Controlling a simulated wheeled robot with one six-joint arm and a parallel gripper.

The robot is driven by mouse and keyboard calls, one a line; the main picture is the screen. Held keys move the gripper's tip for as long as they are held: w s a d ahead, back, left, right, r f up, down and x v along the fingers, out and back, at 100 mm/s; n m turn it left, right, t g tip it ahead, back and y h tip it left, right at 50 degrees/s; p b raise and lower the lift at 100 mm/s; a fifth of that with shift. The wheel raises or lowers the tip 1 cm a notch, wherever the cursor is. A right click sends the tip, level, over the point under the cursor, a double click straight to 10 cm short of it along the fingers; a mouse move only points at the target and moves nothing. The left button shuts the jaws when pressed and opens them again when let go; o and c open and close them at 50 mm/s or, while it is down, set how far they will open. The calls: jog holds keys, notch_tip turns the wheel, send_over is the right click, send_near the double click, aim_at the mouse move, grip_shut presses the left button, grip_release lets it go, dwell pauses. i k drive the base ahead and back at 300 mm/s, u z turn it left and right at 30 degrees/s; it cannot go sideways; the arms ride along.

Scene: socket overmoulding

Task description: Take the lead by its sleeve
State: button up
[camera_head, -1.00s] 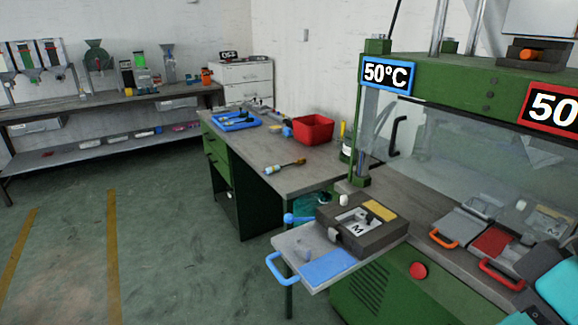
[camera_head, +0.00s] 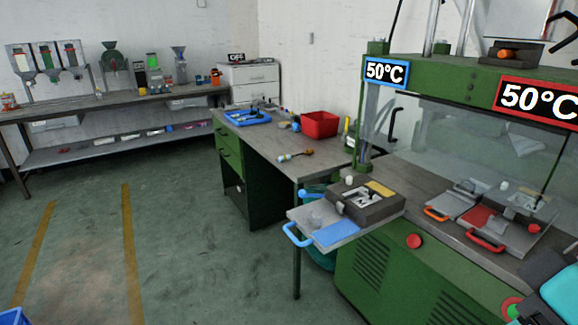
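I cannot pick out the lead or its sleeve for certain. A thin dark line (camera_head: 556,160) runs down at the right edge, over the right end of the press bench; it may be a cable. A black hooked piece (camera_head: 566,38) shows at the top right corner. A small tool-like item with a brown end (camera_head: 295,156) lies on the middle table. A teal and black part at the lower right appears to be mine.
The green press (camera_head: 440,75) with 50°C signs fills the right. Its dark mould block (camera_head: 372,210) sits on a tray with a blue handle (camera_head: 296,236). A red bin (camera_head: 320,124) and blue tray (camera_head: 232,119) are on the table. The floor at left is open.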

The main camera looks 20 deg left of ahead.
aim_at(283, 158)
jog(key=u, duration=0.8)
jog(key=i, duration=0.4)
jog(key=u, duration=1)
jog(key=i, duration=1.9)
jog(key=z, duration=0.95)
jog(key=i, duration=0.75)
jog(key=z, duration=0.6)
